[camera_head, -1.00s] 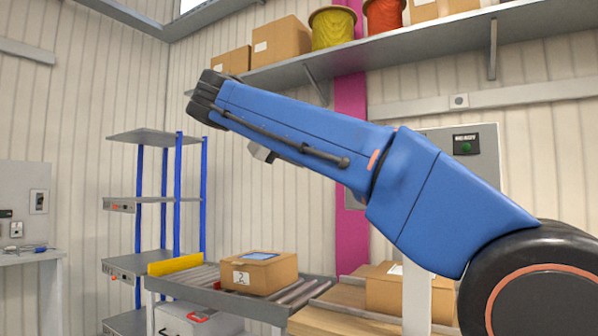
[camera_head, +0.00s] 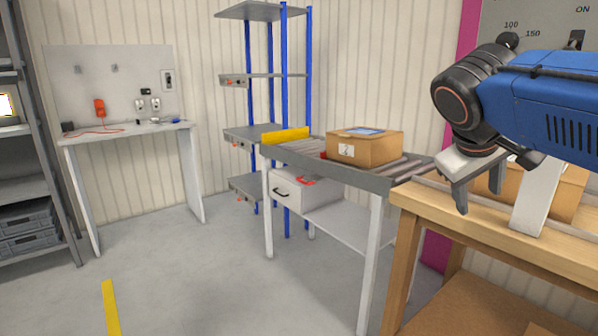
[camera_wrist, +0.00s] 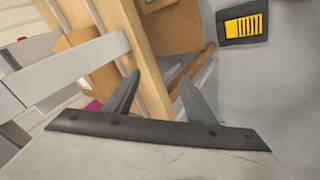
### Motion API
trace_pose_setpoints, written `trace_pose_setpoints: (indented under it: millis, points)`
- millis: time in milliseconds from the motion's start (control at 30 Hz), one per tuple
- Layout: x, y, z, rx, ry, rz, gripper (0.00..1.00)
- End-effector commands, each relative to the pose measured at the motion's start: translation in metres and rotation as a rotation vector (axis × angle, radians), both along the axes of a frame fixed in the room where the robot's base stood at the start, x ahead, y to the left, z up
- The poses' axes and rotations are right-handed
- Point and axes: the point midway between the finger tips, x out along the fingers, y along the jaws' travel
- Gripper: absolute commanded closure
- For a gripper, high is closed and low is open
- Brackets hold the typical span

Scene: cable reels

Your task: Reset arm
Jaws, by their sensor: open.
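My gripper (camera_head: 478,192) hangs at the right of the head view, pointing down by the near left corner of the wooden table (camera_head: 408,205). Its two fingers are apart with nothing between them. My blue arm reaches in from the right edge. In the wrist view the two fingers of my gripper (camera_wrist: 157,95) are spread, with the wooden table edge (camera_wrist: 142,62) behind them. No object is held.
A cardboard box (camera_head: 362,149) sits on the roller conveyor (camera_head: 372,183) left of the wooden table. A grey shelf rack with blue posts (camera_head: 283,110) stands behind. A white workbench (camera_head: 130,132) is at the left wall. The floor at front left is clear.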

Motion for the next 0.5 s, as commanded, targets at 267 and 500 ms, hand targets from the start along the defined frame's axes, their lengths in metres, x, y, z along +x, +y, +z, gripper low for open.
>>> trace_pose_setpoints:
  millis: [267, 500]
  points:
    - [-0.085, 0.023, -0.148, 0.314, 0.028, -0.006, 0.5]
    - [-0.129, 0.048, -0.229, 0.509, -0.003, -0.054, 0.5]
